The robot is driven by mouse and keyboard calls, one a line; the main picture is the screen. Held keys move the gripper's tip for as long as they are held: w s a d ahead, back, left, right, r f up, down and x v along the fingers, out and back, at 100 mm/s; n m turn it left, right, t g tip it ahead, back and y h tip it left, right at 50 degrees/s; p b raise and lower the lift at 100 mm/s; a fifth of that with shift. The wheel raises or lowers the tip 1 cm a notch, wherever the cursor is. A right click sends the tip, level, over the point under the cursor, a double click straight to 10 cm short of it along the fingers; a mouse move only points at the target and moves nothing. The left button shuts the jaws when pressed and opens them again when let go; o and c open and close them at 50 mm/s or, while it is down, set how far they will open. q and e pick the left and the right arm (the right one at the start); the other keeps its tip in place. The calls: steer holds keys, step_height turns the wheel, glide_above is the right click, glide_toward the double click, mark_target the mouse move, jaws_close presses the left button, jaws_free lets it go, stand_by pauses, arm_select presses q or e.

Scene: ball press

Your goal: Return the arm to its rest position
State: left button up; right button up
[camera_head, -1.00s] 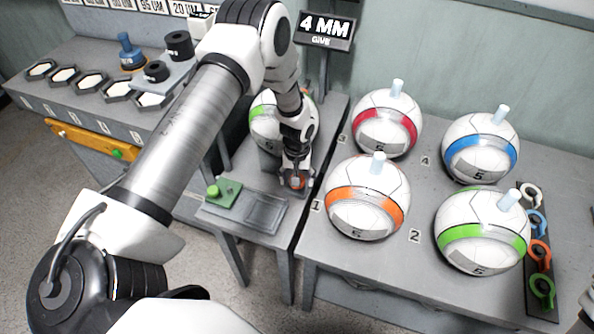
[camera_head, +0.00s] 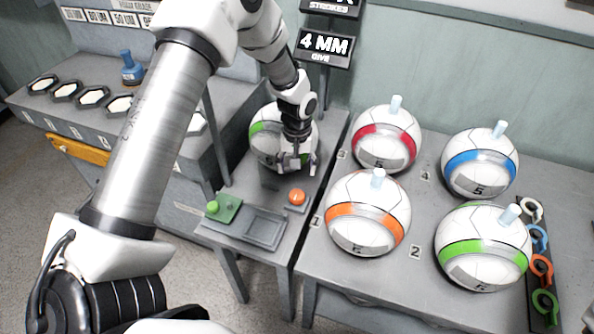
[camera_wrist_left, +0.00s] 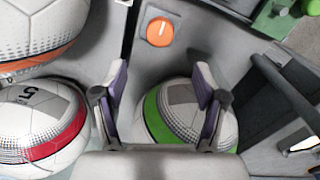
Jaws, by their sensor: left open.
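My left arm comes in from the left in the head view and reaches over the small table. My left gripper (camera_head: 297,168) is open and empty above that table, in front of a white ball with a green band (camera_head: 264,140). In the left wrist view, the two fingers (camera_wrist_left: 163,95) stand apart, with the green-banded ball (camera_wrist_left: 188,115) beyond them. An orange round button (camera_head: 297,197) lies below the gripper, apart from it; it also shows in the left wrist view (camera_wrist_left: 160,31). My right gripper is not in view.
Balls with red (camera_head: 387,138), blue (camera_head: 480,163), orange (camera_head: 367,213) and green (camera_head: 483,246) bands stand on the right table, with light pegs on top. A rack of coloured rings (camera_head: 541,262) is at right. A green button box (camera_head: 223,208) and shallow tray (camera_head: 265,229) lie at the small table's front.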

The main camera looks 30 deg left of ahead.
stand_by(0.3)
arm_select(q)
steer(key=s+d+f+g, duration=0.1)
steer(key=s+f, duration=0.2)
steer(key=s, duration=0.1)
steer(key=s+d+f+g, duration=0.1)
steer(key=s+f, duration=0.3)
steer(key=s, duration=0.1)
steer(key=s+d+f+g, duration=0.1)
steer(key=s+d+f, duration=0.1)
steer(key=s+f, duration=0.2)
steer(key=shift+s+d+m+g, duration=0.1)
steer(key=shift+s+m+g, duration=0.25)
steer(key=shift+s, duration=0.3)
steer(key=s+d+f+m+t, duration=0.1)
steer(key=s+d+m+t, duration=0.1)
steer(key=s, duration=0.5)
steer(key=s+d+f+m+t, duration=0.1)
steer(key=s+d+m, duration=0.1)
steer(key=s, duration=0.5)
steer(key=shift+f+t, duration=0.35)
steer(key=shift+f, duration=0.05)
steer(key=shift+s+d+m, duration=0.1)
steer(key=shift+d+m, duration=0.05)
steer(key=shift+m, duration=0.1)
